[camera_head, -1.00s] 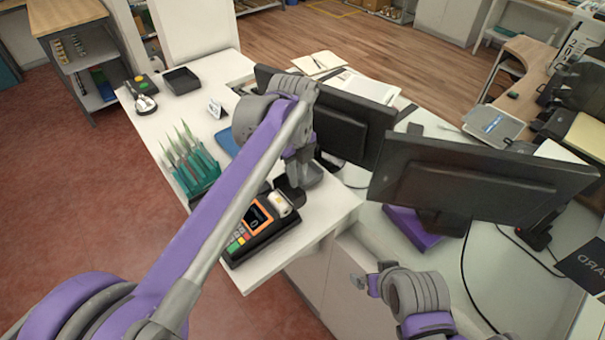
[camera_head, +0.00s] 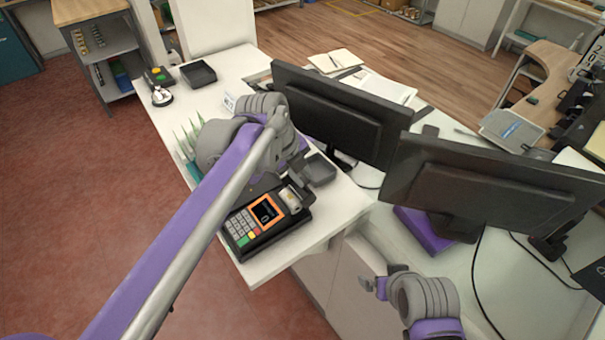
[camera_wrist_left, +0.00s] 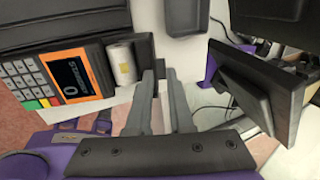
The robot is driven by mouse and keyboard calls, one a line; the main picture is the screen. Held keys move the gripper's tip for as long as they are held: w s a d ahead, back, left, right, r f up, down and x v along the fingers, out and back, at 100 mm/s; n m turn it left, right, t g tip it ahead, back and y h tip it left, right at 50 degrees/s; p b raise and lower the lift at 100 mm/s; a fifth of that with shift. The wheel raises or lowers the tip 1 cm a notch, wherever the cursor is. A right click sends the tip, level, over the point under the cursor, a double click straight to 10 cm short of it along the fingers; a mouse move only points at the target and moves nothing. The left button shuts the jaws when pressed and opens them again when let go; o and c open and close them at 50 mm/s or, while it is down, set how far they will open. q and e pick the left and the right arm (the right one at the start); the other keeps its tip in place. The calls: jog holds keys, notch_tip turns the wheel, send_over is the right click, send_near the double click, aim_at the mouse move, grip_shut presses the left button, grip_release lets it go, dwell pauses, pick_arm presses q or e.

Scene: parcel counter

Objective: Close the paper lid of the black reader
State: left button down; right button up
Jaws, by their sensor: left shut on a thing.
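The black reader (camera_head: 250,228), with a keypad and an orange-framed screen, sits near the counter's front corner. Its white paper roll (camera_head: 291,198) is exposed; the roll also shows in the wrist view (camera_wrist_left: 122,62). The paper lid (camera_wrist_left: 143,48) stands raised beside the roll, at the left gripper's fingertips. My left gripper (camera_wrist_left: 160,75) is shut on the lid, though the exact contact is hard to see. In the head view its arm and wrist cover part of the reader's far end. My right gripper (camera_head: 374,287) hangs off the counter's front, away from the reader; its opening is unclear.
Two monitors (camera_head: 345,118) (camera_head: 490,190) stand to the right of the reader. A grey tray (camera_head: 320,170) lies behind it. Green pointed items (camera_head: 188,138) are partly hidden by my left arm. A black tray (camera_head: 198,73) stands farther back. The counter front right of the reader is clear.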

pick_arm(q)
jog(key=c, duration=0.8)
grip_release()
jog(key=shift+c, duration=0.2)
jog(key=v, duration=1.1)
jog(key=shift+p, duration=0.3)
